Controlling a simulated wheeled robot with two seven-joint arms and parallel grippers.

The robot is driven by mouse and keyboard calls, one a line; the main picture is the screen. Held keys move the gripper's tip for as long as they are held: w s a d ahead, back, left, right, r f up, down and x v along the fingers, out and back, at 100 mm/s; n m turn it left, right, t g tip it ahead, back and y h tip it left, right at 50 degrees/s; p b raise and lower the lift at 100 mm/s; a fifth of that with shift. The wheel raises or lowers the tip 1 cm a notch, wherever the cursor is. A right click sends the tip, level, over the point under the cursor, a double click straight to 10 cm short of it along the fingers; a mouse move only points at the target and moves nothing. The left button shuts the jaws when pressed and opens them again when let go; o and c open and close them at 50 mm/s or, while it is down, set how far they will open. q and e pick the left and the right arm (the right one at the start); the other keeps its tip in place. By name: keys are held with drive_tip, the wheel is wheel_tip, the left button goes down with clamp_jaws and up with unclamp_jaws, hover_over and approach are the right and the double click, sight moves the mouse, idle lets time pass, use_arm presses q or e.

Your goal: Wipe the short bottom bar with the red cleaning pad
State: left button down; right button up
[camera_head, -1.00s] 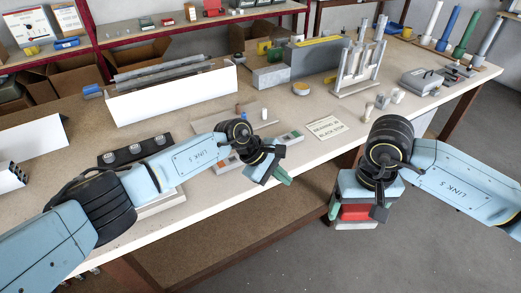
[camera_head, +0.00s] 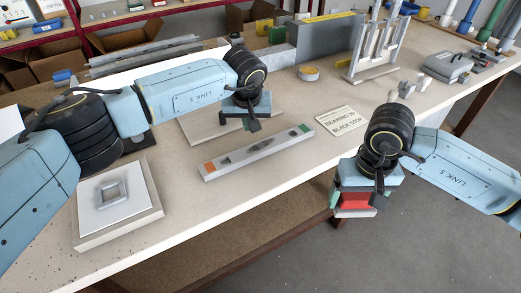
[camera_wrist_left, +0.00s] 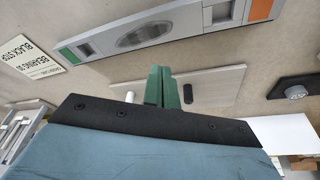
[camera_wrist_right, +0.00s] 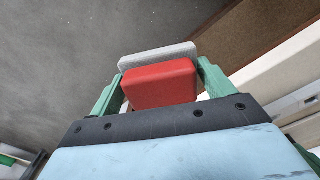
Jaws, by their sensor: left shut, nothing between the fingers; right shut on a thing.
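A short grey bar (camera_head: 258,152) with an orange end, a green end and dark patches on top lies along the bench in the head view; it fits the short bottom bar. It also shows in the left wrist view (camera_wrist_left: 150,32). My left gripper (camera_wrist_left: 163,88) is shut and empty, beyond the bar over a pale board (camera_wrist_left: 215,88). My right gripper (camera_wrist_right: 155,82) is shut on the red cleaning pad (camera_wrist_right: 162,84), a red block with a light grey layer. In the head view the pad (camera_head: 355,201) hangs off the bench's front edge, right of the bar and apart from it.
A sign card (camera_head: 341,121) lies right of the bar. A white plate with a square ring (camera_head: 78,240) sits at the front left. A slotted rack (camera_head: 375,50), a yellow-topped grey block (camera_head: 325,45) and a grey case (camera_head: 447,66) stand behind. The bench around the bar's front is clear.

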sight(250, 147)
use_arm(q)
drive_tip(key=shift+s+f+b, duration=0.25)
drive_tip(key=shift+f+b, duration=0.05)
drive_tip(key=shift+f, duration=0.3)
use_arm(e)
drive_tip(key=shift+s+f, duration=0.25)
use_arm(q)
drive_tip(key=shift+s+b+x, duration=0.2)
drive_tip(key=shift+b+x, duration=0.2)
drive_tip(key=shift+x, duration=0.45)
drive_tip(key=shift+s+b+x, duration=0.2)
drive_tip(key=shift+b+x, duration=0.15)
drive_tip(key=shift+x, duration=0.45)
use_arm(e)
drive_tip(key=shift+w+f, duration=0.1)
drive_tip(key=shift+f, duration=0.7)
use_arm(q)
drive_tip(key=shift+f, duration=0.1)
drive_tip(key=shift+f+b, duration=0.5)
use_arm(e)
drive_tip(key=shift+f, duration=0.5)
use_arm(q)
drive_tip(key=shift+r, duration=0.1)
drive_tip(key=shift+r+p, duration=1.35)
drive_tip(key=shift+r, duration=1.6)
use_arm(e)
drive_tip(key=shift+r, duration=1.35)
use_arm(q)
drive_tip(key=shift+r, duration=0.1)
